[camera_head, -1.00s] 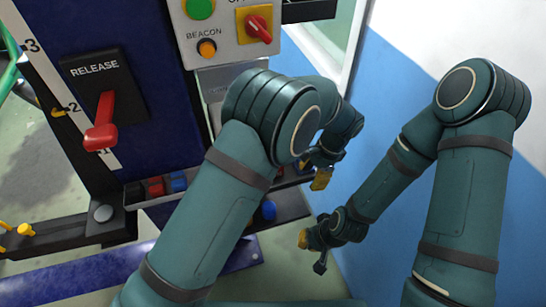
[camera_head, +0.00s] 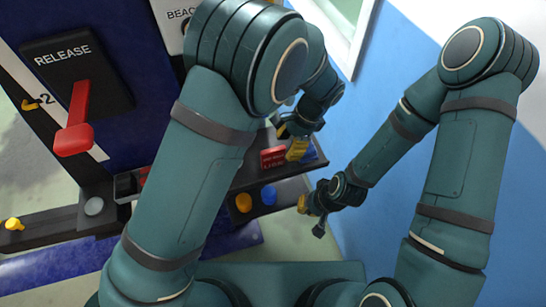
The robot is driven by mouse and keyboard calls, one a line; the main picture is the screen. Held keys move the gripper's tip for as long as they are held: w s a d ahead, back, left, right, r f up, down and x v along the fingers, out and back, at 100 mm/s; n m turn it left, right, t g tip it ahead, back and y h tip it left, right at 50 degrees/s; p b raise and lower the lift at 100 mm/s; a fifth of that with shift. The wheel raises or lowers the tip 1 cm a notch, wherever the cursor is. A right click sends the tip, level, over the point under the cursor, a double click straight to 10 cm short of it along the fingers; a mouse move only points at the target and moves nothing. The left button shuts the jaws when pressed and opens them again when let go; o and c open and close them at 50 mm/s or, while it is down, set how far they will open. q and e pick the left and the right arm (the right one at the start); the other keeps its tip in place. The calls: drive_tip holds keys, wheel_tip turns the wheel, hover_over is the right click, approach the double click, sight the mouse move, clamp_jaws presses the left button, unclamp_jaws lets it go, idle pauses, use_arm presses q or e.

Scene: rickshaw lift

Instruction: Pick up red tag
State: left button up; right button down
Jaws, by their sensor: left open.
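A red tag (camera_head: 273,158) with small pale lettering sits at the back of the dark tray (camera_head: 283,179), right of my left forearm. My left gripper (camera_head: 295,142) is open, with a yellow fingertip just right of the tag. I cannot tell whether it touches the tag. My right gripper (camera_head: 311,213) hangs lower, off the tray's right front end and apart from the tag. Its fingers are small and turned, so I cannot tell its opening. My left arm hides the tray's middle.
A blue round piece (camera_head: 269,195) and a yellow one (camera_head: 244,202) are on the tray's front. The red RELEASE lever (camera_head: 75,123) is on the blue panel at the left. A blue and white wall (camera_head: 390,60) bounds the right.

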sight(276, 149)
use_arm(q)
drive_tip(key=shift+s+a, duration=0.15)
drive_tip(key=shift+a, duration=0.3)
drive_tip(key=shift+s+a, duration=0.2)
drive_tip(key=shift+a, duration=0.35)
drive_tip(key=shift+s+a, duration=0.15)
drive_tip(key=shift+a, duration=0.4)
drive_tip(key=shift+s+a+f+b, duration=0.25)
drive_tip(key=shift+a+f+b, duration=0.15)
drive_tip(key=shift+a+f, duration=0.45)
drive_tip(key=shift+f, duration=0.55)
clamp_jaws()
